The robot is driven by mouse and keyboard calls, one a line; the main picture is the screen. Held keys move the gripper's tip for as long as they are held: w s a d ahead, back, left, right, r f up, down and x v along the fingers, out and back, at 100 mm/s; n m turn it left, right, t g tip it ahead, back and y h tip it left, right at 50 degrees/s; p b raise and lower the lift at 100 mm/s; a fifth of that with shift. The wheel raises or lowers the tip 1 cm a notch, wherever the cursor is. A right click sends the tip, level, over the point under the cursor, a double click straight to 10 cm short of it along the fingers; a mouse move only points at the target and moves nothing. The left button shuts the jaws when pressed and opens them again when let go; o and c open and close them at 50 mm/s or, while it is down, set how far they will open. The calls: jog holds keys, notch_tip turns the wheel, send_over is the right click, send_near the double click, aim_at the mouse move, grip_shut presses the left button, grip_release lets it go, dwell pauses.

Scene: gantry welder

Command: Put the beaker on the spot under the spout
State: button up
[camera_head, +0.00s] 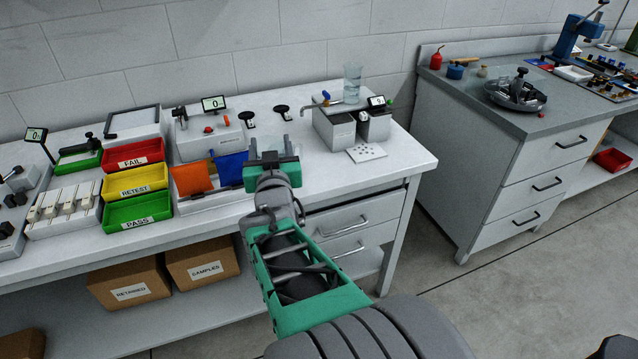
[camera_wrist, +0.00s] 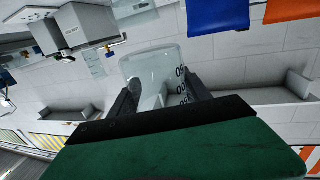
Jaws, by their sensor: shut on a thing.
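My gripper (camera_head: 270,152) is over the front part of the bench, left of and in front of the dispenser. In the wrist view its two dark fingers (camera_wrist: 161,92) are shut on a clear glass beaker (camera_wrist: 152,72) with dark printed marks. The beaker cannot be made out in the head view, where the gripper hides it. The thin metal spout (camera_head: 311,106) with a blue knob sticks out left from the grey dispenser (camera_head: 336,130). It also shows in the wrist view (camera_wrist: 112,46), apart from the beaker. No clear marking of the spot under the spout can be made out.
A glass vessel (camera_head: 352,84) stands on the dispenser. A white perforated plate (camera_head: 366,152) lies in front of it. Orange (camera_head: 192,178) and blue (camera_head: 231,168) panels stand left of my gripper. Dark stands (camera_head: 283,112) are behind. Bench between gripper and dispenser looks clear.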

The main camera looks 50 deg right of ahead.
jog(key=s+d+m+g+h, duration=0.2)
jog(key=s+d, duration=0.2)
jog(key=d, duration=0.2)
jog(key=shift+s+r+b, duration=0.2)
jog(key=shift+b, duration=0.25)
jog(key=w+d+f, duration=0.1)
jog(key=d+f, duration=0.2)
jog(key=d, duration=0.1)
jog(key=w+d+f, duration=0.2)
jog(key=d+f, duration=0.1)
jog(key=d, duration=0.1)
jog(key=w+d+f, duration=0.1)
jog(key=d+f, duration=0.2)
jog(key=d, duration=0.1)
jog(key=shift+w+d, duration=0.15)
jog(key=shift+d, duration=0.05)
jog(key=f, duration=0.2)
jog(key=d+f, duration=0.1)
jog(key=f, duration=0.1)
jog(key=shift+w+b, duration=0.2)
jog(key=shift+b, duration=0.2)
jog(key=shift+r, duration=0.15)
